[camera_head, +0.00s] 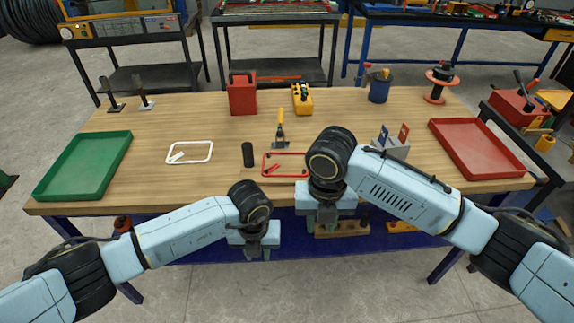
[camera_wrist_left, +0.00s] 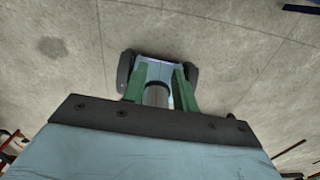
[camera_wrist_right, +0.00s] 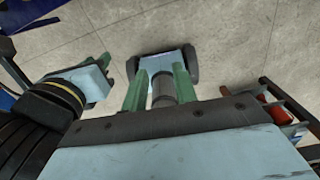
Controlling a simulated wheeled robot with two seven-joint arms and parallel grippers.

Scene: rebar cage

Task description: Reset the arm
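My left gripper (camera_head: 258,254) hangs pointing down in front of the workbench (camera_head: 340,108), close to its front edge. In the left wrist view its green fingers (camera_wrist_left: 158,70) are apart with nothing held between them; the floor and part of my own base show beyond. My right gripper (camera_head: 320,222) also points down, at the bench's front edge, right of the left one and higher in the picture. In the right wrist view its green fingers (camera_wrist_right: 160,72) are apart and empty. My left gripper (camera_wrist_right: 97,82) shows at the left there. My right wrist hides part of the bench.
A green tray (camera_head: 85,192) lies at the bench's left and a red tray (camera_head: 475,148) at its right. A white frame (camera_head: 190,143), a black cylinder (camera_head: 248,154), a red frame (camera_head: 284,153) and a grey holder (camera_head: 393,148) stand or lie between. Lower-shelf items (camera_head: 342,230) show below.

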